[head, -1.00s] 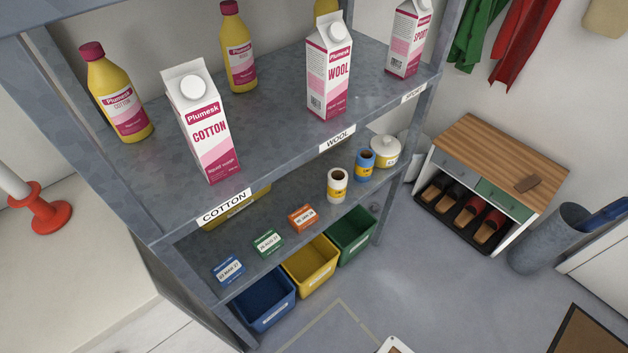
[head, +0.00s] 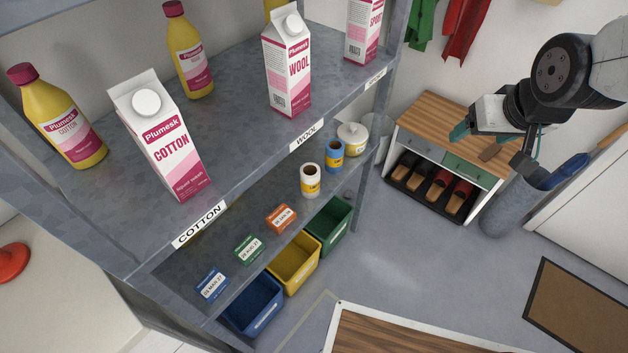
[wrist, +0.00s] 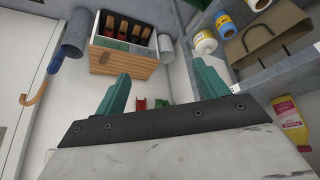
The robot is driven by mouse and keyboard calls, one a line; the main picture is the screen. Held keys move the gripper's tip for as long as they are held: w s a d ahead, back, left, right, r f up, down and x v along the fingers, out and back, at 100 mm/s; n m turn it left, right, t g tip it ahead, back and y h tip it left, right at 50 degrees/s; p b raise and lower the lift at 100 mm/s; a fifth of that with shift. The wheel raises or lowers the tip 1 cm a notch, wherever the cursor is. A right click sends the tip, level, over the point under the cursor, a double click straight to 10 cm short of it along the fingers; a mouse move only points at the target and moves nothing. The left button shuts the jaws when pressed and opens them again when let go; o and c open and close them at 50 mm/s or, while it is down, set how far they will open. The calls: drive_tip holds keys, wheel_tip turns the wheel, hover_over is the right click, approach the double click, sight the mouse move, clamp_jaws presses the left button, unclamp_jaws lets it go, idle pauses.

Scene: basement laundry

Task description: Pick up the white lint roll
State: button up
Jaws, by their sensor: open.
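The white lint roll (head: 311,181), with a yellow band near its base, stands upright on the lower shelf (head: 258,268), near its front edge. It stands beside a blue roll (head: 334,156). The wrist view also shows the white roll (wrist: 205,44) at upper right, apart from my gripper. My gripper (head: 496,137) is open, with teal fingers, and held up at the right, well away from the shelf. Its fingers (wrist: 161,78) are spread and empty in the wrist view.
A lidded white jar (head: 352,139) stands behind the blue roll. Small boxes, such as the orange one (head: 281,218), line the shelf. The upper shelf (head: 236,150) holds cartons and bottles above. A shoe bench (head: 428,130) stands beyond; open floor (head: 400,250) lies in front.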

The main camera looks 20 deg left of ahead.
sight(315, 183)
drive_tip(key=w+a+f+n+t+y, duration=0.2)
drive_tip(key=w+a+f, duration=0.4)
drive_tip(key=a+f, duration=0.4)
drive_tip(key=s+a+f+n+y, duration=0.1)
drive_tip(key=s+a+f+y, duration=0.1)
drive_tip(key=a+f, duration=0.4)
drive_tip(key=s+a+f+n+t+y, duration=0.1)
drive_tip(key=s+a+f+y, duration=0.1)
drive_tip(key=a+f, duration=0.4)
drive_tip(key=s+a+f+n+t+y, duration=0.1)
drive_tip(key=s+a+f+y, duration=0.1)
drive_tip(key=a+f, duration=0.4)
drive_tip(key=shift+f+n, duration=0.1)
drive_tip(key=shift+n, duration=0.3)
drive_tip(key=shift+a+f, duration=0.2)
drive_tip(key=x, duration=0.7)
drive_tip(key=shift+w+a+r, duration=0.1)
drive_tip(key=shift+a, duration=0.15)
drive_tip(key=c, duration=1.1)
